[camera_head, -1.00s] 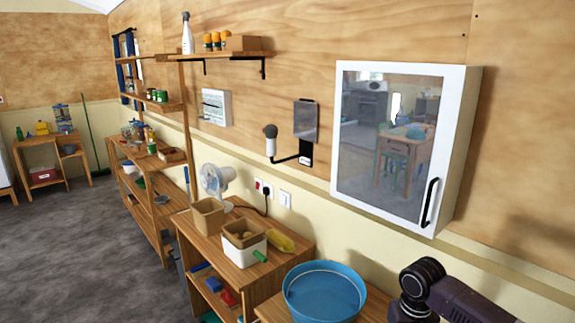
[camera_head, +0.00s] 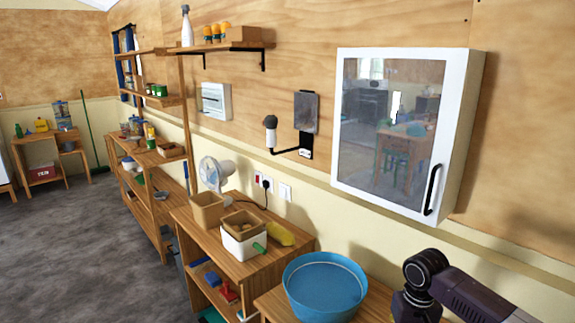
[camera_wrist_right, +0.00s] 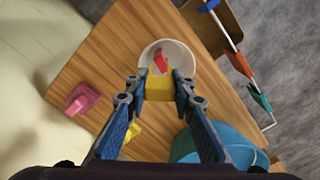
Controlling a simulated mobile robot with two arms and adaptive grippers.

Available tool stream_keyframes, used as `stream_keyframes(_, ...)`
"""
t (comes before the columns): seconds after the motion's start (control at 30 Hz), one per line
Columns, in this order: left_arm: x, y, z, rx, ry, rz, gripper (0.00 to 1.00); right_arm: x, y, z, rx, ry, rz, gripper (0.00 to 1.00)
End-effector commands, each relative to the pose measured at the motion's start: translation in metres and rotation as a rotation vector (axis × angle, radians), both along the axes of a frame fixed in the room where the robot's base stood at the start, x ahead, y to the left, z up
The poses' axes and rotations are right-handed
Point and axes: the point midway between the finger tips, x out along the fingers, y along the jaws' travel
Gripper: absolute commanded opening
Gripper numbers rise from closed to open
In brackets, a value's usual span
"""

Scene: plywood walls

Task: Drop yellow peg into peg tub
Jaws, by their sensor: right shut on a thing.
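In the right wrist view my right gripper (camera_wrist_right: 161,88) is shut on a yellow peg (camera_wrist_right: 160,87), seen from above between the two fingertips. A round white tub (camera_wrist_right: 188,56) stands on a wooden surface just beyond the fingertips, and the peg overlaps its near rim in the picture. A red piece (camera_wrist_right: 160,61) lies inside the tub. The gap in height between peg and tub is hard to tell. My left gripper is in neither view.
A blue basin (camera_wrist_right: 232,136) is at the lower right of the wrist view, close to the right finger. A pink piece (camera_wrist_right: 82,98) lies at the left. The head view shows a blue basin (camera_head: 325,287) and a wall cabinet (camera_head: 391,130).

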Motion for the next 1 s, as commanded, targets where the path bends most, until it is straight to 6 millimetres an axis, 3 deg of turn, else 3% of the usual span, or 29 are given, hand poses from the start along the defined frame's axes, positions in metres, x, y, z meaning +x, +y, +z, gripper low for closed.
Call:
stream_keyframes(0.3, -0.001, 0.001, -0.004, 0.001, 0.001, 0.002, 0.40, 0.000, 0.000, -0.003, 0.000, -0.001, 0.000, 0.12)
stream_keyframes(0.33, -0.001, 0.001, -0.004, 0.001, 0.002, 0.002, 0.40, 0.000, 0.000, -0.003, 0.000, -0.001, 0.000, 0.25)
stream_keyframes(0.5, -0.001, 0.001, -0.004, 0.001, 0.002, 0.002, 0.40, 0.000, 0.000, -0.003, 0.000, -0.001, 0.000, 0.43)
stream_keyframes(0.83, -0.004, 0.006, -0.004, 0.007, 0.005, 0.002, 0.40, 0.000, 0.000, 0.000, 0.001, -0.001, 0.000, 0.43)
stream_keyframes(1.0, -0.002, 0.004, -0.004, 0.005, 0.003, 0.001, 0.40, 0.001, 0.001, 0.023, 0.002, -0.004, 0.000, 0.43)
